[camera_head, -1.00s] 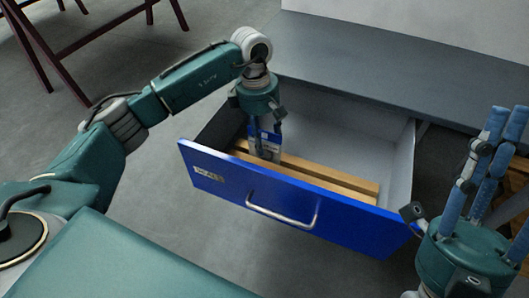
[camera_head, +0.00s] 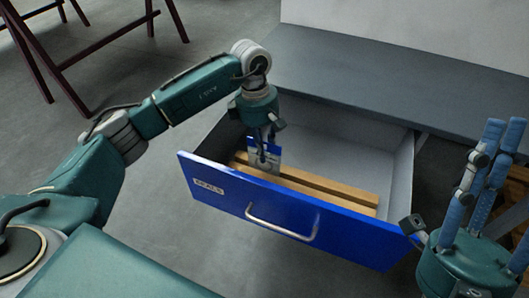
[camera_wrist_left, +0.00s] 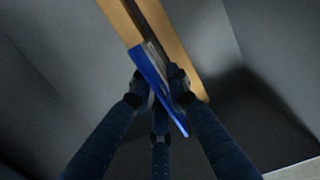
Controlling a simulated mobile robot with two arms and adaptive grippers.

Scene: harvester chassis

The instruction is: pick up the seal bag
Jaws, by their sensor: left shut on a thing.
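The seal bag (camera_head: 272,158) is a flat packet with a blue top band and a pale lower part. It stands upright by the wooden strips inside the open blue drawer labelled SEALS. My left gripper (camera_head: 264,153) reaches down into the drawer and is shut on the bag. In the left wrist view the bag's blue edge (camera_wrist_left: 153,82) runs slantwise between my left fingertips (camera_wrist_left: 158,88). Whether the bag's lower edge touches the drawer floor cannot be told. My right gripper (camera_head: 492,140) is at the right, outside the drawer, fingers upright, apart and empty.
The blue drawer front (camera_head: 245,205) has a metal handle (camera_head: 281,222). Two wooden strips (camera_head: 325,185) lie across the drawer. A grey surface (camera_head: 390,85) stands behind it. Dark trestle legs (camera_head: 95,50) are at the far left. Drawer space right of the bag is free.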

